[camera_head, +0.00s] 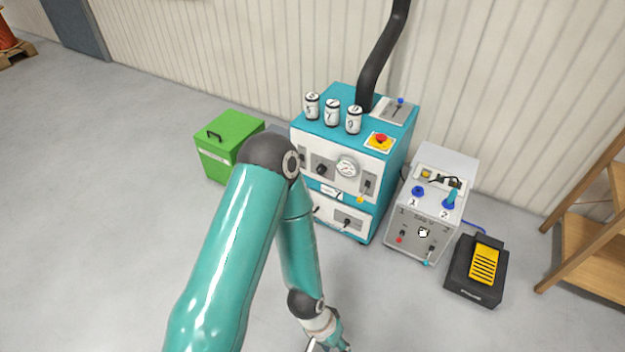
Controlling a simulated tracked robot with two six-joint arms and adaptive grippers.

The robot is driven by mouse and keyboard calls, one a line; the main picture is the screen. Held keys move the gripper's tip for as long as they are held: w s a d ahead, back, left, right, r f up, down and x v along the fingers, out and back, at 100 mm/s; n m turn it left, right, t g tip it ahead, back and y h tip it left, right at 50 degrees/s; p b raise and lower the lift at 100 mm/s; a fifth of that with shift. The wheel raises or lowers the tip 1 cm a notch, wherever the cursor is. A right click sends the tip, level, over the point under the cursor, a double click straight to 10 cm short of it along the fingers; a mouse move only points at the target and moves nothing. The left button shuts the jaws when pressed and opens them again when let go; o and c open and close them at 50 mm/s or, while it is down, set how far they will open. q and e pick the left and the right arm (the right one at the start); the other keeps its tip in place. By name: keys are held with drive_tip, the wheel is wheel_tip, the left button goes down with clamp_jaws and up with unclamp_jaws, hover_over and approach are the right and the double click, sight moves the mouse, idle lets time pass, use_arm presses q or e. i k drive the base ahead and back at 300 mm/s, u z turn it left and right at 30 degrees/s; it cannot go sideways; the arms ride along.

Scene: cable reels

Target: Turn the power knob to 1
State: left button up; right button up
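A teal and white machine (381,214) stands against the wall, with a round gauge (346,167) on its front. A black knob (321,169) sits left of the gauge; its marks are too small to read. I cannot tell which is the power knob. My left gripper (328,345) is at the bottom edge, low in front of the machine and apart from both knobs. Its fingers are mostly cut off. My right gripper is out of view.
A green bin (216,166) stands left of the machine. A black pedal with a yellow top (484,263) lies right of the grey box, near a wooden shelf (590,225). A red and yellow button (381,142) is on the machine's top. Floor in front is clear.

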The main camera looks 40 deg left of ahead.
sight(322, 169)
drive_tip(key=z, duration=0.25)
drive_tip(key=i, duration=0.1)
drive_tip(key=u, duration=2.2)
drive_tip(key=i, duration=0.95)
drive_tip(key=z, duration=0.15)
drive_tip(key=k, duration=0.95)
drive_tip(key=u, duration=0.2)
drive_tip(key=i, duration=0.95)
drive_tip(key=z, duration=0.1)
